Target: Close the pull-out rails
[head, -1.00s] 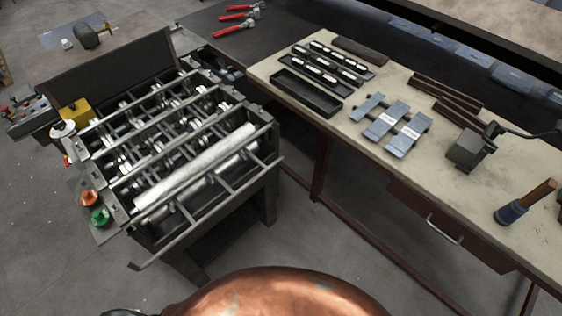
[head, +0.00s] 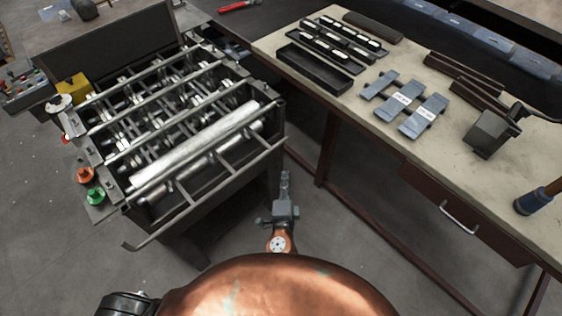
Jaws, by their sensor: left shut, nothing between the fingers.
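The duct forming machine (head: 158,195) stands at the left, its top open over rows of metal rollers. The pull-out rails (head: 205,197) form a dark frame along its near side. They stand out from the machine body, with short cross bars and a gap behind the long front bar. A pale roller (head: 195,150) lies just behind them. My left gripper (head: 285,178) points away from me, near the machine's right front corner. It is shut and empty, and appears apart from the rails, though its depth is hard to judge. My right gripper is not in view.
A workbench (head: 350,130) runs along the right, with a black tray (head: 310,68), grey metal parts (head: 405,100) and a vise (head: 490,132) on it. Its drawer handle (head: 458,217) sticks out. Grey floor lies open between the machine and bench.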

